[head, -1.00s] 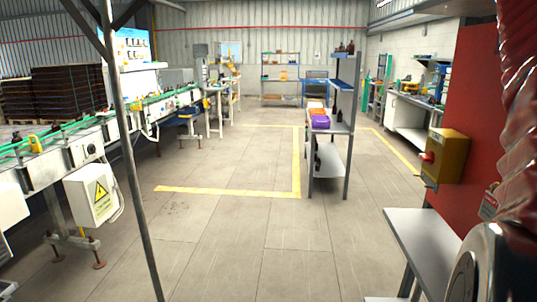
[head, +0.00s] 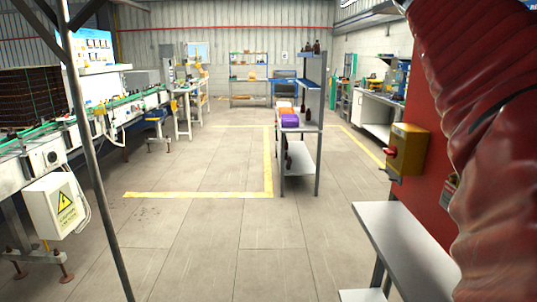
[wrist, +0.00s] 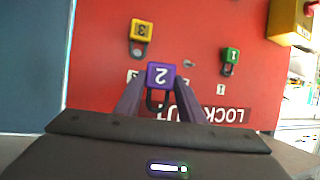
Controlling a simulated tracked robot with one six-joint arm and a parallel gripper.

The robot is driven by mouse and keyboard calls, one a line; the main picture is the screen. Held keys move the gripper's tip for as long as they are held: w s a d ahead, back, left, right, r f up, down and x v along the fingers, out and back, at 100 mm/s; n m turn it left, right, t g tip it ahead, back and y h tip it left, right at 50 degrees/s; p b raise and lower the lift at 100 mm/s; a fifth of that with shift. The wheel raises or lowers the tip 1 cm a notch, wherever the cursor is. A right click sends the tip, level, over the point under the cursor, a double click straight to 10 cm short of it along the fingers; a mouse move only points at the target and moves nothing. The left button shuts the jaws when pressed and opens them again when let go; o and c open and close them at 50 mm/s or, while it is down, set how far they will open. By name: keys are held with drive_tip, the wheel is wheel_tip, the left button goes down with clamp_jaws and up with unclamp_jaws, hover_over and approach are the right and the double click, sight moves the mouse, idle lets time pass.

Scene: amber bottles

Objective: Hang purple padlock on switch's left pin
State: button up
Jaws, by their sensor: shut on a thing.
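The purple padlock (wrist: 160,75), marked 2, is between the fingertips of my gripper (wrist: 157,100) in the wrist view. My gripper is shut on it. Its number reads upside down, and its dark shackle points down in the picture, towards my palm. The red board lies behind it; I cannot tell whether the padlock touches the board. The switch is a yellow box (head: 408,150) with a red knob on the red panel in the head view. Part of the yellow box (wrist: 291,20) shows at the wrist view's top right. I cannot make out its pins. The head view does not show my gripper.
A yellow padlock (wrist: 141,31) and a green padlock (wrist: 230,60) are on the red board (wrist: 100,45) either side of the purple one. A grey shelf (head: 400,240) stands below the switch. A shelf rack (head: 302,155) stands further off.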

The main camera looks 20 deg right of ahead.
drive_tip(key=w+a+f+n+t+y, duration=0.5)
drive_tip(key=w+a+f+n+t, duration=0.2)
drive_tip(key=w+a+f, duration=0.9)
drive_tip(key=w+a+f+n+t+y, duration=0.5)
drive_tip(key=w+a+f+n+t, duration=0.3)
drive_tip(key=w+a+f, duration=0.8)
drive_tip(key=shift+w+f+n+y, duration=0.4)
drive_tip(key=shift+f+n, duration=0.6)
drive_tip(key=shift+n, duration=0.2)
drive_tip(key=shift+w+a+f, duration=0.2)
drive_tip(key=shift+w+f, duration=0.05)
drive_tip(key=shift+w, duration=0.1)
drive_tip(key=w+a+f+n+y, duration=0.5)
drive_tip(key=w+a+f+y, duration=0.1)
drive_tip(key=w+a+f, duration=0.4)
drive_tip(key=shift+f+n+y, duration=0.25)
drive_tip(key=shift+n+y, duration=0.05)
drive_tip(key=shift+w+d, duration=0.1)
